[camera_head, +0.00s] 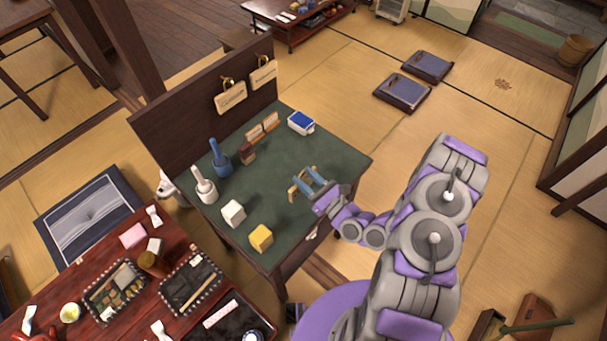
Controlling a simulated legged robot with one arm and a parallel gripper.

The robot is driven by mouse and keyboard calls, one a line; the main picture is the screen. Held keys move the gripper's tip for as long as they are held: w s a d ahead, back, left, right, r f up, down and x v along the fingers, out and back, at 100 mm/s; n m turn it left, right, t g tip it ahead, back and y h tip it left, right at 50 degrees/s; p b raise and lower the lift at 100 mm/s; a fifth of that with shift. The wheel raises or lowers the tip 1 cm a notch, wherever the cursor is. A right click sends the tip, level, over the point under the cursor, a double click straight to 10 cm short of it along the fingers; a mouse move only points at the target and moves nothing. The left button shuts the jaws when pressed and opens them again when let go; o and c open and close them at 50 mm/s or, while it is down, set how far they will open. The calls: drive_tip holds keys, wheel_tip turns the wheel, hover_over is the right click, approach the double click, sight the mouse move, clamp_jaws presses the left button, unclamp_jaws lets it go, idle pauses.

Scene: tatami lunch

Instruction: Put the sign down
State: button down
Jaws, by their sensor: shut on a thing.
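My gripper (309,178), with blue fingers, is over the right part of the green-topped table (338,162). It is shut on a small tan wooden sign (294,190), which sits low near the tabletop. The fingers hide part of the sign, and I cannot tell whether it touches the table. Two more pale wooden signs hang from hooks on the dark back panel, a left one (231,98) and a right one (264,75). Two small wooden plaques, a left one (254,134) and a right one (271,121), stand near the panel's foot.
The table also holds a blue-topped white box (301,123), a blue handled stamp (220,160), a white one (204,187), a white block (233,213) and a yellow block (261,238). Its middle is clear. A red-brown table (68,285) with lunch trays stands at lower left.

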sight(310, 180)
drive_tip(key=shift+w+a+f+b, duration=0.15)
drive_tip(key=shift+w+f+b, duration=0.4)
drive_tip(key=shift+w+f, duration=0.55)
drive_tip(key=shift+w+a+f+b, duration=0.15)
drive_tip(key=shift+w+f+b, duration=0.4)
drive_tip(key=shift+w+f, duration=0.55)
drive_tip(key=c, duration=0.7)
unclamp_jaws()
drive_tip(key=shift+w+r, duration=0.15)
drive_tip(key=shift+r, duration=0.1)
drive_tip(key=p+v, duration=0.2)
drive_tip(key=v, duration=0.8)
drive_tip(key=shift+d+p, duration=0.15)
drive_tip(key=shift+p, duration=0.15)
drive_tip(key=shift+v, duration=0.95)
drive_tip(key=shift+f, duration=0.1)
